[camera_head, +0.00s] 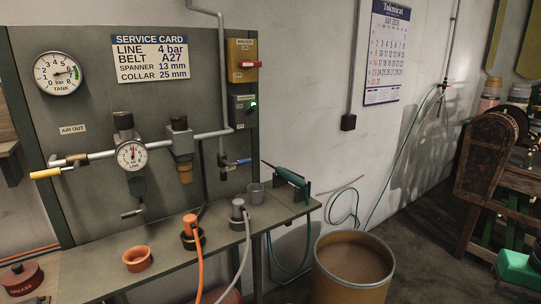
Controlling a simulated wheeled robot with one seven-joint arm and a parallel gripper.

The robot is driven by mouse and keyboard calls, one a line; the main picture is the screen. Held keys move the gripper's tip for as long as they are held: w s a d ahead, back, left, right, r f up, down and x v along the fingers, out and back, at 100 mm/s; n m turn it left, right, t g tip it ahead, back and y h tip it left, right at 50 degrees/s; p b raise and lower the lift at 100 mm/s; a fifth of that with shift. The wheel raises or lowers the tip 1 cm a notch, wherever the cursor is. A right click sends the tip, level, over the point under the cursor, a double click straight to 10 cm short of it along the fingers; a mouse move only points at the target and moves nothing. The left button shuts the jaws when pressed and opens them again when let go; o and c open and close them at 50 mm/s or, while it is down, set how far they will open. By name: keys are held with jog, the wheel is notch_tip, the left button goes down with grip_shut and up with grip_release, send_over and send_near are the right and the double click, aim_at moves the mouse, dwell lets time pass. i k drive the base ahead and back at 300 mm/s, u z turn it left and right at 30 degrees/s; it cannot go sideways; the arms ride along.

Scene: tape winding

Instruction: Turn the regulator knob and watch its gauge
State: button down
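The regulator knob (123,121) is a dark grey cylinder on top of the regulator, mounted on the air pipe of the grey panel. Its white round line gauge (131,156) hangs just below, marked in bar; its thin needle looks close to upright, but the exact reading is too small to tell. The service card (150,59) reads LINE 4 bar, BELT A27, SPANNER 13 mm and COLLAR 25 mm. My gripper is not in view.
A yellow-handled valve (48,173) sticks out left of the regulator. A filter with a brown bowl (181,145) stands right of it. Below, the bench holds an orange cup (137,259), hose fittings and a blue-green tool (288,176). A barrel (351,270) stands to the right.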

aim_at(124, 120)
jog(key=u, duration=1.3)
jog(key=k, duration=0.6)
jog(key=u, duration=0.2)
jog(key=i, duration=1.15)
jog(key=z, duration=0.35)
